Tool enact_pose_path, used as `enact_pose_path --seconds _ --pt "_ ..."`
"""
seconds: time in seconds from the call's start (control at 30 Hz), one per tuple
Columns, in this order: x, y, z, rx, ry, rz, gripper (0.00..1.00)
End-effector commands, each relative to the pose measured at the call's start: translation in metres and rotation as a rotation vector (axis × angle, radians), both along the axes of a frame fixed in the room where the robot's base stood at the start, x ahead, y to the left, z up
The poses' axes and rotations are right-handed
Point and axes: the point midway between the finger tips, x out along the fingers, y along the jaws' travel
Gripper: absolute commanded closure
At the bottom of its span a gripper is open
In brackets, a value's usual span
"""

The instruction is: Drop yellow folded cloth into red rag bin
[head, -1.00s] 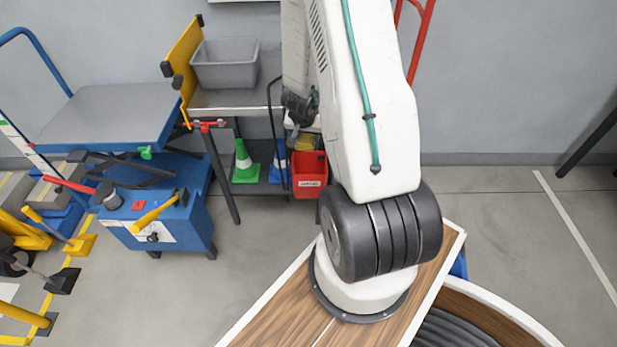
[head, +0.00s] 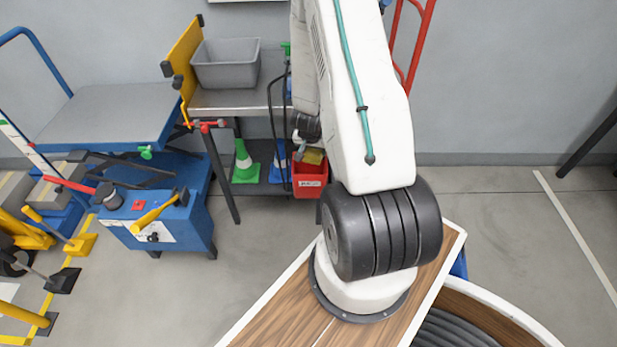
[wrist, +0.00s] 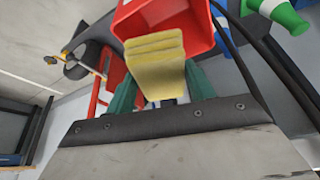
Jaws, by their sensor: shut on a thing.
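The yellow folded cloth (wrist: 155,62) is held between the green fingers of my gripper (wrist: 160,85) in the wrist view. My gripper is shut on it, and its layered folds stick out past the fingertips. The red rag bin (wrist: 194,17) is just beyond the cloth, its open mouth partly behind it. In the head view the cloth (head: 314,157) shows at the top of the red bin (head: 309,183), beside my arm, which hides most of the gripper. I cannot tell whether the cloth is above the rim or slightly inside.
A green cone (head: 245,163) and a blue cone (head: 278,163) stand left of the bin. A metal cart (head: 235,98) with a grey tub (head: 225,66) is above them. A red hand truck (head: 408,60) leans on the wall at right.

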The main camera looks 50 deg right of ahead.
Motion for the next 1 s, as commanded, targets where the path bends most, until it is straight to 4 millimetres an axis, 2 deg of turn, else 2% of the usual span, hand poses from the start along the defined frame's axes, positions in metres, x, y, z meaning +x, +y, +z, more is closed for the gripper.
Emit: enact_pose_path --seconds 0.1,0.13,0.2,0.57,1.0 --pt "0.0 0.0 0.0 0.0 0.0 0.0 0.67" --pt "0.0 0.0 0.0 0.0 0.0 0.0 0.38" --pt "0.0 0.0 0.0 0.0 0.0 0.0 0.21" --pt "0.0 0.001 0.005 -0.001 0.0 0.0 0.21" --pt "-0.011 0.023 0.063 0.0 -0.002 -0.001 0.21"
